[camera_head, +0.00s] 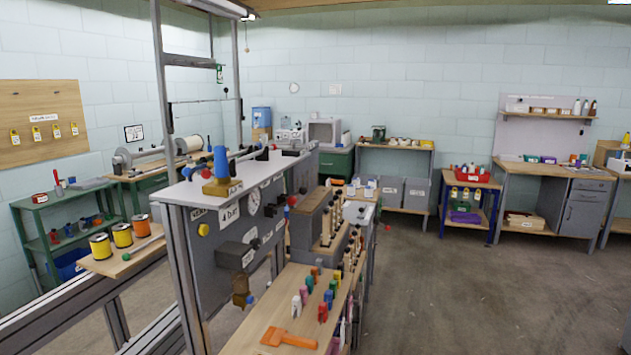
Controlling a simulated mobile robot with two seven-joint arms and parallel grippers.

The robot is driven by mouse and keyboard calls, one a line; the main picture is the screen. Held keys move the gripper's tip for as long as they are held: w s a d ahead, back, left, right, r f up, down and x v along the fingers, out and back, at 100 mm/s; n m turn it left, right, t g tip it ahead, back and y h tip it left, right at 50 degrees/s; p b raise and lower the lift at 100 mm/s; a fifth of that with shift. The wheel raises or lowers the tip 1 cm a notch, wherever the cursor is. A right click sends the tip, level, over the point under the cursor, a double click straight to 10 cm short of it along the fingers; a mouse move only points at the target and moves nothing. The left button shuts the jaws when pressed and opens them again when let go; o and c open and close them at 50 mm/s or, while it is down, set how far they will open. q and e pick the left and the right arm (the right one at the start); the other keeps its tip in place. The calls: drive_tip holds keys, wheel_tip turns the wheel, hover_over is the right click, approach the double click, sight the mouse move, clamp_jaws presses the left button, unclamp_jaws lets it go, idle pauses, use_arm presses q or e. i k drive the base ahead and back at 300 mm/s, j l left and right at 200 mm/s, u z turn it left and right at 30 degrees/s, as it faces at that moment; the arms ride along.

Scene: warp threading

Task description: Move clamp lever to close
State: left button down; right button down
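No part labelled as a clamp lever can be read. An upright blue handle (220,162) stands on a brass-coloured block (222,187) on the white top of the grey machine (205,250); it may be the clamp lever, but I cannot tell for sure. A smaller blue part with a dark stem lies just left of it. Red-knobbed parts (292,200) show on the machine's right side. Neither of my grippers is in view, and nothing is seen touching the machine.
A wooden bench (255,325) in front of the machine holds several coloured pegs and an orange tool (288,339). Thread spools (122,235) sit on a board at the left. A metal frame (160,90) rises behind the machine. The floor (480,290) at the right is clear.

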sight(302, 191)
drive_tip(key=i+l, duration=0.35)
drive_tip(key=i+l+u, duration=0.1)
drive_tip(key=i+l, duration=0.25)
drive_tip(key=l, duration=0.2)
drive_tip(key=i+l, duration=0.7)
drive_tip(key=l, duration=0.2)
drive_tip(key=i+l+u, duration=0.1)
drive_tip(key=i+l, duration=0.25)
drive_tip(key=l, duration=0.15)
drive_tip(key=i+l, duration=0.3)
drive_tip(key=l, duration=0.2)
drive_tip(key=j+u, duration=0.05)
